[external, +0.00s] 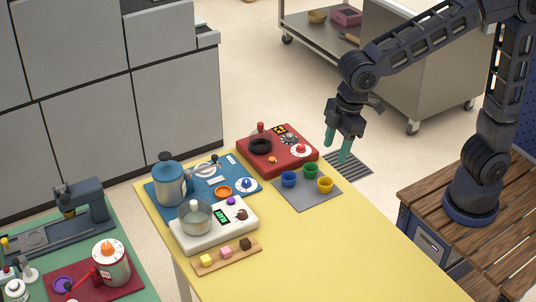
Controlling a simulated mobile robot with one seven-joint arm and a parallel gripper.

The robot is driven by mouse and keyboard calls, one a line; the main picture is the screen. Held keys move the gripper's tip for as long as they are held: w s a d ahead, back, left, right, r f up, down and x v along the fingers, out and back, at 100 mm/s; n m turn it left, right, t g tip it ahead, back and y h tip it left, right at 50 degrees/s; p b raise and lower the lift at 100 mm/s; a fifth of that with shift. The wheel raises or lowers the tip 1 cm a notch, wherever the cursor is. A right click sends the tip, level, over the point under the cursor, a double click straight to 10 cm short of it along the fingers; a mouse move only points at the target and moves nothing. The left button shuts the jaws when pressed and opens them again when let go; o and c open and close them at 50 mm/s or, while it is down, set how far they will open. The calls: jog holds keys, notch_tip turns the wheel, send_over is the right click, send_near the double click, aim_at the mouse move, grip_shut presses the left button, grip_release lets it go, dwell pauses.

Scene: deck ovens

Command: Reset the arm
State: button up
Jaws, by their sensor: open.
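My gripper (338,150) hangs from my arm with its two green fingers pointing down and apart. It is open, and nothing shows between the fingers. It appears in the air near the far right edge of the yellow table (330,240), to the right of the red unit (277,150). Its exact height above the table cannot be told from this one view.
On the yellow table stand blue, green and yellow cups on a grey mat (306,203), a blue pot (172,184), a white scale (214,238) with a bowl, and a wooden strip (226,257) with small cubes. The front right of the table is clear.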

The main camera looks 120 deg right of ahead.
jog(key=s+a, duration=0.4)
jog(key=s, duration=0.5)
jog(key=s+a+n+t, duration=0.1)
jog(key=s+a, duration=0.4)
jog(key=s, duration=0.4)
jog(key=s+a+r+t, duration=0.1)
jog(key=s+a, duration=0.3)
jog(key=s, duration=0.5)
jog(key=shift+s+a+y, duration=0.2)
jog(key=shift+a+y, duration=0.1)
jog(key=shift+r, duration=0.1)
dwell(1.0)
